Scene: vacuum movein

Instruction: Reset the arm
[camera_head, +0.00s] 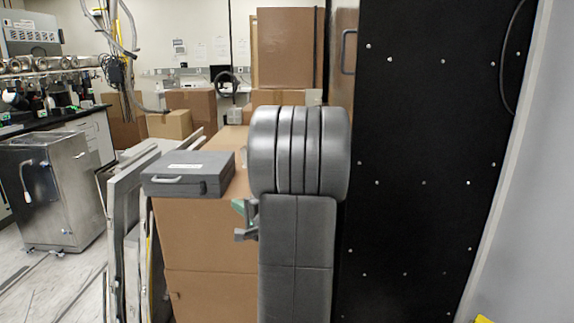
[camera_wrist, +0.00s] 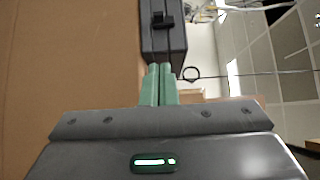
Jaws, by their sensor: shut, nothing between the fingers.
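My gripper (camera_wrist: 160,84) has its green fingers together with nothing between them. In the head view my arm hides most of it, and a bit of green and grey shows at the arm's left edge. A dark grey case (camera_head: 188,174) with a handle lies on top of a cardboard box (camera_head: 205,235). The case also shows in the wrist view (camera_wrist: 177,42), beyond the fingertips. I cannot tell whether the fingertips touch it. In the wrist view, the box face (camera_wrist: 70,60) fills the left side.
A black panel (camera_head: 425,150) stands close to the right of my arm. A metal frame (camera_head: 122,230) stands left of the box. A steel cabinet (camera_head: 70,190) and a lab bench stand farther left. More cardboard boxes (camera_head: 285,48) are stacked behind. Some floor is clear at the lower left.

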